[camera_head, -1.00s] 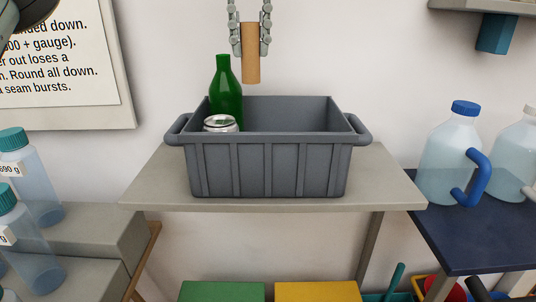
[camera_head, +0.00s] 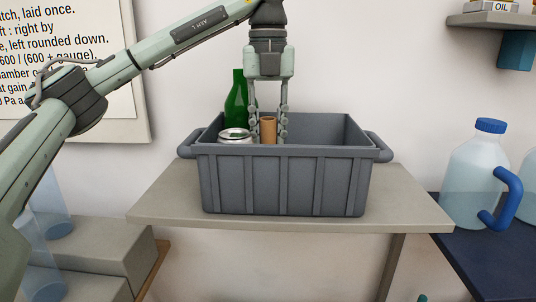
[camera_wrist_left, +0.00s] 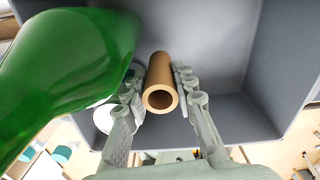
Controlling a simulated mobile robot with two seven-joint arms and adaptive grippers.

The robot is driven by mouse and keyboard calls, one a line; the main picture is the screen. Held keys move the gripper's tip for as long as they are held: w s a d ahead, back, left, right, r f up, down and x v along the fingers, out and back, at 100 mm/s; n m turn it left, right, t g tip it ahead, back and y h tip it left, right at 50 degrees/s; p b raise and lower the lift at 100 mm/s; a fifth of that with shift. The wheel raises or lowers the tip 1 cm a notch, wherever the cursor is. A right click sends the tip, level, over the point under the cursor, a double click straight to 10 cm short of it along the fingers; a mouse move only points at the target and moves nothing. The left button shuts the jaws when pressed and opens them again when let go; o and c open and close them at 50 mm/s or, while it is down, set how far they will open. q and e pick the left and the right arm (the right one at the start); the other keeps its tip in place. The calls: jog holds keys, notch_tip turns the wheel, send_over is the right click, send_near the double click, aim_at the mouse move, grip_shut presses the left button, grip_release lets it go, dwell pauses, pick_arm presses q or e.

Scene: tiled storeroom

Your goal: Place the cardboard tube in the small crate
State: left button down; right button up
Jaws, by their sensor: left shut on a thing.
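The brown cardboard tube (camera_head: 269,130) is upright inside the grey small crate (camera_head: 285,182), its lower part hidden by the front wall. My left gripper (camera_head: 268,128) reaches down from above, shut on the tube with a finger on each side. In the left wrist view the tube (camera_wrist_left: 161,84) shows its hollow end between the fingers (camera_wrist_left: 158,98). I cannot tell whether the tube touches the crate floor. My right gripper is not in view.
A green bottle (camera_head: 236,100) and a can (camera_head: 236,136) stand in the crate's left part, close beside my left gripper. The crate's right part is empty. The crate stands on a shelf (camera_head: 405,205). A blue-capped jug (camera_head: 470,182) stands to the right.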

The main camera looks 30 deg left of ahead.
pick_arm(q)
jog(key=shift+f+b, duration=0.3)
jog(key=shift+f, duration=1.45)
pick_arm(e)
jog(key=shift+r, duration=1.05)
pick_arm(q)
jog(key=shift+f, duration=0.1)
jog(key=c, duration=1.5)
grip_release()
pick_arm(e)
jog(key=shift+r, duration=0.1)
pick_arm(q)
jog(key=shift+r, duration=0.25)
notch_tip(320, 180, up, 12)
jog(key=p, duration=0.3)
jog(key=shift+f+p, duration=0.15)
jog(key=shift+p, duration=0.25)
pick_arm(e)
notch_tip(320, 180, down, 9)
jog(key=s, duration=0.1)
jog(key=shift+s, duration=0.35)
